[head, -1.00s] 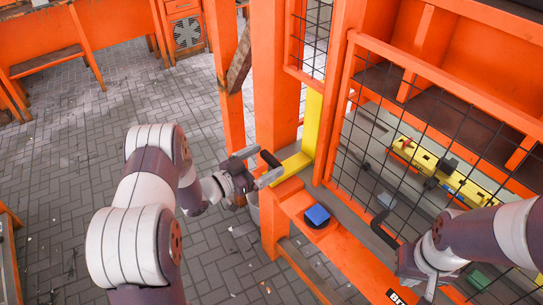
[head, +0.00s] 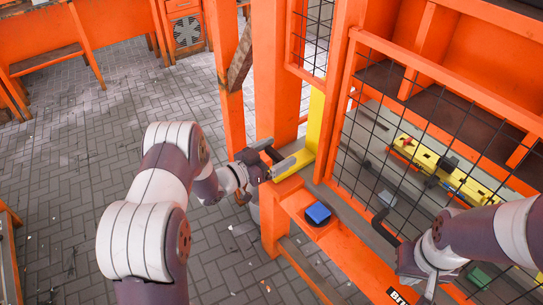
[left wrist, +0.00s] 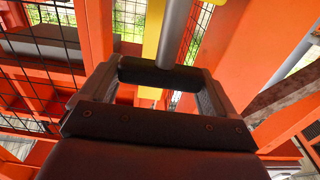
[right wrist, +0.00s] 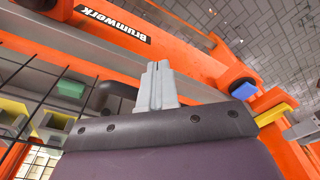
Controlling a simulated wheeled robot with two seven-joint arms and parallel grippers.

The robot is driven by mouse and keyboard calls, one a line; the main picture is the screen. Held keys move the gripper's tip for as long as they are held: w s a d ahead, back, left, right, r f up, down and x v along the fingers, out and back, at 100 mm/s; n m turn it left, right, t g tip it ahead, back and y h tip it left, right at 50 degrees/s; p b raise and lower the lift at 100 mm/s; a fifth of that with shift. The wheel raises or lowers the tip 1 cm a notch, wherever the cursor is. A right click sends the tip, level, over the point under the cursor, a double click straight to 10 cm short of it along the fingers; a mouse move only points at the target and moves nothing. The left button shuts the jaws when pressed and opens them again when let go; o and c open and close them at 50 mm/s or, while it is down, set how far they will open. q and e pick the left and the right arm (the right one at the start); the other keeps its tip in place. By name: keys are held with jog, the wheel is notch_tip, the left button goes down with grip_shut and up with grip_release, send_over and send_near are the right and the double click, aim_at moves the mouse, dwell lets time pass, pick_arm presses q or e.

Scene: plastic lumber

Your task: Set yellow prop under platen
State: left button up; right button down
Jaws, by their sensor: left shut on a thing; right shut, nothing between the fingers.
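The yellow prop (head: 317,115) is L-shaped. Its tall bar stands upright beside the orange frame post, and its short foot reaches left toward my left gripper. A black handle (head: 273,154) sits at the foot's near end. My left gripper (head: 274,160) is shut on this handle; in the left wrist view the black bar (left wrist: 160,75) lies across between the fingers, with yellow (left wrist: 153,40) behind. My right gripper (right wrist: 158,88) is shut and empty, near the black bent handle (right wrist: 115,95) of the mesh guard. I cannot clearly make out the platen.
The orange machine frame and black mesh guard (head: 400,120) stand close on the right. A blue button (head: 318,213) sits on the orange front ledge. A yellow block (head: 420,155) lies behind the mesh. The paved floor at left is open.

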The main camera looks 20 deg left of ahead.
pick_arm(q)
jog(key=x, duration=0.3)
jog(key=shift+f+b, duration=0.1)
jog(key=shift+b, duration=0.25)
jog(key=shift+w+d, duration=0.1)
jog(key=shift+w, duration=0.05)
jog(key=o, duration=1.2)
